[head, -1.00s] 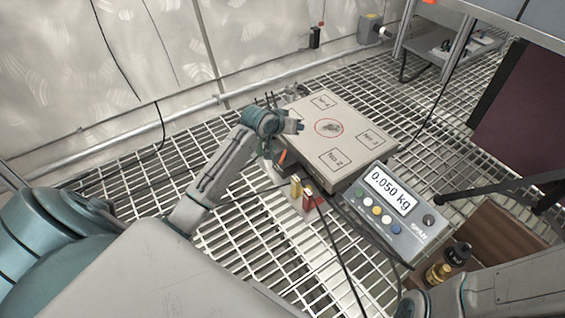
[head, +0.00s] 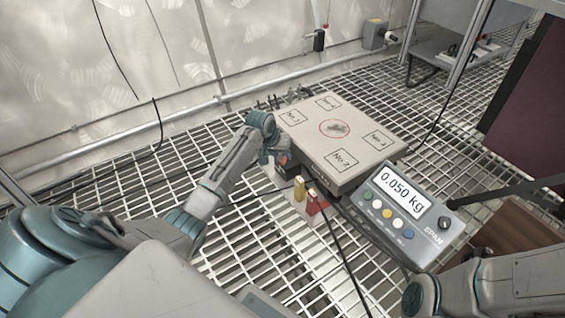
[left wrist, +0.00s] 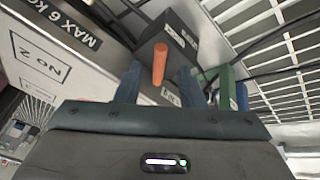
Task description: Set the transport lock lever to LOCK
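The transport lock lever (left wrist: 160,63) is an orange handle on a dark block (left wrist: 168,38) at the side of the weighing platform. In the left wrist view it stands between my blue fingertips. The block has white labels at both ends, too small or cut off to read surely. In the head view the lever is mostly hidden behind my left gripper (head: 272,158), which is beside the platform's near left side. My left gripper (left wrist: 158,85) is open, its fingers apart on either side of the lever; I cannot tell whether either touches it. My right gripper is not in view.
The platform (head: 340,135) with numbered corners stands on the metal grating. A display unit (head: 408,205) reads 0.050 kg. Yellow (head: 299,188) and red (head: 314,201) blocks stand close to the lever, with a black cable beside them. Open grating lies left.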

